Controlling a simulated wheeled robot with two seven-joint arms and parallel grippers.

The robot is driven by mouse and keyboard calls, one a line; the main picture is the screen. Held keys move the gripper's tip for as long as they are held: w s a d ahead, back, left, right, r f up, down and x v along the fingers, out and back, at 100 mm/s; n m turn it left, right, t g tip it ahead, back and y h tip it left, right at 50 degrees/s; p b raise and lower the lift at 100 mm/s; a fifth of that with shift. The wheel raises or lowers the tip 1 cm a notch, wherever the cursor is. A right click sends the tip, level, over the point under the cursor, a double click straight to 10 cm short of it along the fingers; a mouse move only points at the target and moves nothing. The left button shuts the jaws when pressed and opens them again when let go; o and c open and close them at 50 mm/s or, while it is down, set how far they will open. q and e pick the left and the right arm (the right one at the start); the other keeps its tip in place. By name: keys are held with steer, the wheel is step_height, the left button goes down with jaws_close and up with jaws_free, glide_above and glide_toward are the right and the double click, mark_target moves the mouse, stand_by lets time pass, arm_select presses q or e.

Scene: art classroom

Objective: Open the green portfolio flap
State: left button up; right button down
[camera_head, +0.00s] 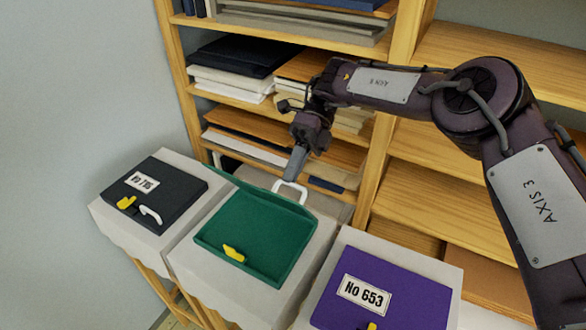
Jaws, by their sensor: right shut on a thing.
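The green portfolio (252,235) lies on the middle of three pale-topped stands. Its flap (262,194) is raised at the far side, seen nearly edge-on as a thin green strip, and the shallow green inside shows. A yellow catch (234,254) sits at the near edge. A white handle (291,188) is at the flap's far upper edge. My right gripper (293,177) reaches down from the back right and is shut on this handle. The exact angle of the flap is hard to tell. My left gripper is not in view.
A black portfolio (180,190) labelled No 785 lies to the left, and a purple portfolio (400,300) labelled No 653 to the right. A wooden shelf (405,40) with boards and folders stands close behind. My right arm spans the right side.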

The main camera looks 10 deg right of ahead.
steer(key=shift+f, duration=0.25)
steer(key=c, duration=1.7)
jaws_free()
steer(key=shift+d, duration=0.1)
steer(key=shift+o, duration=0.9)
steer(key=shift+w, duration=0.25)
steer(key=shift+s+r, duration=0.1)
step_height(320, 180, up, 20)
